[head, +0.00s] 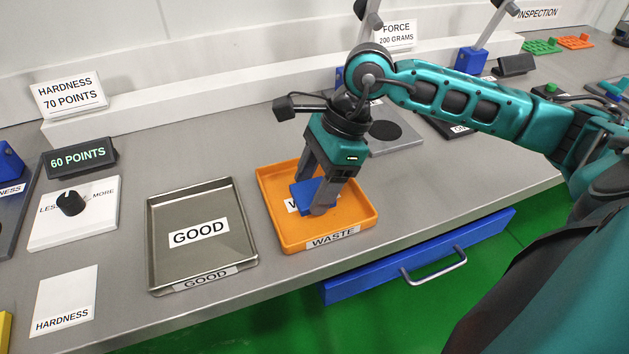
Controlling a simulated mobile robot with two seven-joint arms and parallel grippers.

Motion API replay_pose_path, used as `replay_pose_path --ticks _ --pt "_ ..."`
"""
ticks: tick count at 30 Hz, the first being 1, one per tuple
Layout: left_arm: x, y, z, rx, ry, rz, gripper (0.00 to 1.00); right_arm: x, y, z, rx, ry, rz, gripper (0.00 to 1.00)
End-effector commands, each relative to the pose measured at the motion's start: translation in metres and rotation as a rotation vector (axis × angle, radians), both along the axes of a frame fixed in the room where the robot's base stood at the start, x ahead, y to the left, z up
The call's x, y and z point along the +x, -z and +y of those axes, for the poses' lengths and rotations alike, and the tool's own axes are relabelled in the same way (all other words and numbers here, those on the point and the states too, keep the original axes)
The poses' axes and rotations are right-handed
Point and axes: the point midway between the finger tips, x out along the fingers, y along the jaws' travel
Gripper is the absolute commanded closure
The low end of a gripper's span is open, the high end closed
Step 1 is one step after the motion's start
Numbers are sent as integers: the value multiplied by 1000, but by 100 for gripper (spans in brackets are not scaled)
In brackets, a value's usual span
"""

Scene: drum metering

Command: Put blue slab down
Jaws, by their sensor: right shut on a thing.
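The blue slab (302,194) is held between the fingers of my right gripper (313,200). The gripper points down over the orange WASTE tray (364,216), and the slab is within the tray's outline. I cannot tell whether the slab touches the tray floor. The slab partly hides the label inside the tray. My right arm comes in from the right. My left gripper is not in view.
A grey metal GOOD tray (240,255) stands empty to the left of the orange tray. A dial box (100,228) and a 60 POINTS display (80,157) are further left. A blue drawer (385,280) with a handle sits below the bench's front edge.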

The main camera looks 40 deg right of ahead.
Motion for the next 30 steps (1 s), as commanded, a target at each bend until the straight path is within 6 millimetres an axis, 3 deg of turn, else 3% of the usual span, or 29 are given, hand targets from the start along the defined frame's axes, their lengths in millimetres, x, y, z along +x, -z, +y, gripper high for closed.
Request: replay_pose_path --ticks 8,19,30 --pt "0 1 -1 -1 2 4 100 0 0 0 -1 0 0 12" --pt "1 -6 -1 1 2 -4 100 0 -6 -1 -1 1 0 12" --pt "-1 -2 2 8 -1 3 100 -7 -76 -30 -3 3 -4 12"
